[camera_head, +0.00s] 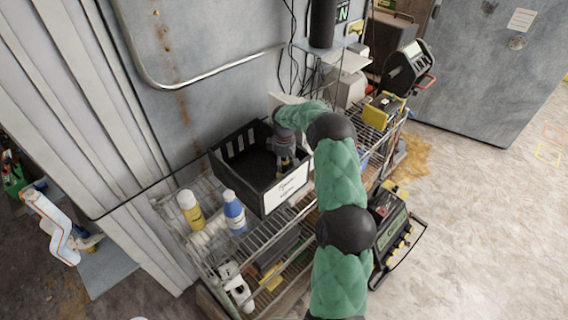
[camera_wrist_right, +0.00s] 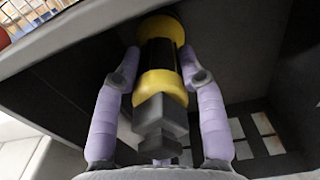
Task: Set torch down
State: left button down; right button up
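The torch (camera_wrist_right: 160,60), yellow at its ends with a black middle, is between the two lilac-sleeved fingers of my right gripper (camera_wrist_right: 158,62) in the right wrist view. The fingertips press against its sides. In the head view my green-sleeved right arm reaches to the black crate (camera_head: 232,180), and my right gripper (camera_head: 283,160) points down inside its right part. Only a bit of the torch's yellow shows there. The crate has a white label on its front. I cannot tell whether the torch touches the crate floor.
The crate stands on a wire shelf rack (camera_head: 205,245). A yellow bottle (camera_head: 190,210) and a blue-and-white bottle (camera_head: 234,212) stand to its left. A yellow device (camera_head: 382,110) sits farther right on the rack. The crate's left part looks empty.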

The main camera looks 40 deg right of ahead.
jog(key=o, duration=0.3)
notch_tip(320, 180, up, 12)
jog(key=shift+r, duration=0.2)
dwell(0.5)
